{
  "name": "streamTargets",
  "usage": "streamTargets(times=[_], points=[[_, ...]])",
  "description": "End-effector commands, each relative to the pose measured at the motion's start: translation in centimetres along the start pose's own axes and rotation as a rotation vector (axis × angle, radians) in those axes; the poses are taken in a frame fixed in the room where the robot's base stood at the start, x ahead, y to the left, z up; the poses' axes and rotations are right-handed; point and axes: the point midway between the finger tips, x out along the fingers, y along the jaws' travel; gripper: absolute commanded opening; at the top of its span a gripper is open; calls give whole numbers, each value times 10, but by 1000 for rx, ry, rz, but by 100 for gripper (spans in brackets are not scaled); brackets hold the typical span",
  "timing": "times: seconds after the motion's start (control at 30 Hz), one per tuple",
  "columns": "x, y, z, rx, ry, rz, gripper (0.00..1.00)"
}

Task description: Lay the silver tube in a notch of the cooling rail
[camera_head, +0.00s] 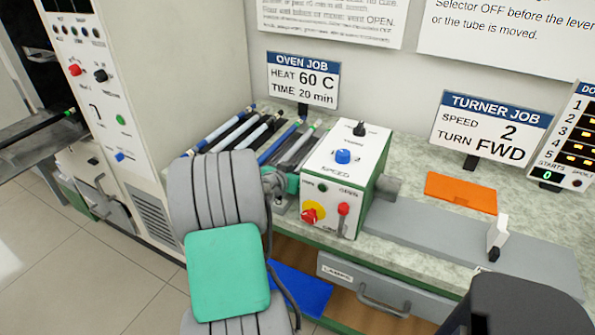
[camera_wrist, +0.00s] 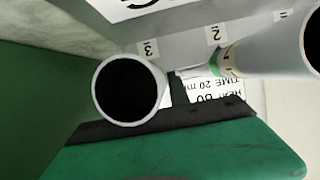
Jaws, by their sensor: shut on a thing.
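In the wrist view, the silver tube (camera_wrist: 98,86) is seen nearly end-on, with a dark open bore. It is against the black pad of my green-backed gripper (camera_wrist: 158,120), which is shut on it. The cooling rail (camera_wrist: 185,48) is the grey strip with labels 1, 2 and 3, seen upside down. The tube is close to label 3. I cannot tell whether it rests in a notch or is just above it. In the head view, my grey and green arm hides much of the gripper and the rail's near end.
Another pale tube with a green band (camera_wrist: 262,57) lies beside it. Several dark and blue rods (camera_head: 232,125) lie left in the head view. The turner box (camera_head: 332,172) stands close on the right. An orange plate (camera_head: 461,192) lies farther right on the bench.

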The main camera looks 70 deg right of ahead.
Motion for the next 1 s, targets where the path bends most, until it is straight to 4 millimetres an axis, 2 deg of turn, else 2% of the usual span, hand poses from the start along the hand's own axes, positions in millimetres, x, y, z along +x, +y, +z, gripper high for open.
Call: streamTargets(times=[0.27, 0.3, 0.53, 0.77, 0.87, 1.0], points=[[2, 0, 4, 0, 1, 0, 0], [1, 0, 2, 0, 0, 0, 25], [1, 0, 2, -1, 0, 0, 44], [0, 0, 2, -1, 0, 0, 44], [-2, 0, -5, -1, 0, 0, 44], [-29, -2, -1, -2, 2, -4, 44]])
